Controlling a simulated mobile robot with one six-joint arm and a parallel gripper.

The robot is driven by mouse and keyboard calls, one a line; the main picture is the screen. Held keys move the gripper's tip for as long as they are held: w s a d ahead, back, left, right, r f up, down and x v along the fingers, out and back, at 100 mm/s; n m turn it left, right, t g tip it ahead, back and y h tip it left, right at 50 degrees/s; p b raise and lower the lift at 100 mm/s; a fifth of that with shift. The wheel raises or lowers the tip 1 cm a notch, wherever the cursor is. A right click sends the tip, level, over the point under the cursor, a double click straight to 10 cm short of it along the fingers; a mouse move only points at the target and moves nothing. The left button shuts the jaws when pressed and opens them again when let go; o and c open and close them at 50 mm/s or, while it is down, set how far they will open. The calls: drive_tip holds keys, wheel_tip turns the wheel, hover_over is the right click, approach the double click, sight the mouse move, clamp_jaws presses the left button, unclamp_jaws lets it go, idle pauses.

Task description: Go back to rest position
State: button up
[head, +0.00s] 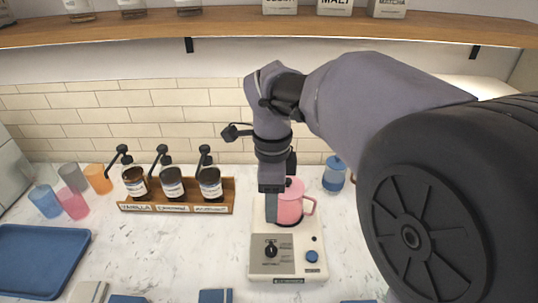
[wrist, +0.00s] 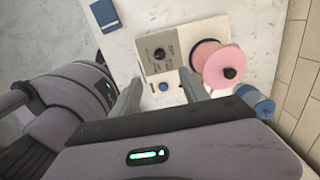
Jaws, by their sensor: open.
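My gripper (wrist: 162,95) is open and empty in the wrist view, its two grey fingers apart above the cream coffee machine. In the head view my arm reaches down from the right, with the gripper (head: 272,207) just left of the pink pot. The pink pot (wrist: 222,70) has a pink lid with a dark knob and sits on the machine; in the head view the pot (head: 291,208) is partly hidden by the gripper. The machine (head: 268,262) has a dark knob and a blue button on its front panel.
A blue lidded jar (head: 335,174) stands behind the machine to the right. A wooden rack (head: 222,207) holds several pump bottles. Coloured cups (head: 74,204) and a blue tray (head: 39,262) are at left. A wooden shelf (head: 230,27) runs overhead.

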drive_tip(key=s+d+n+t+y+b, duration=0.1)
drive_tip(key=s+d+n+t, duration=0.2)
drive_tip(key=s+n, duration=0.4)
drive_tip(key=s+d+n+t+y+b, duration=0.1)
drive_tip(key=s+d+n, duration=0.4)
drive_tip(key=s, duration=0.5)
drive_tip(key=shift+s+d+f+n+t+b, duration=0.2)
drive_tip(key=shift+n+t+b, duration=0.35)
drive_tip(key=shift+n+t, duration=0.45)
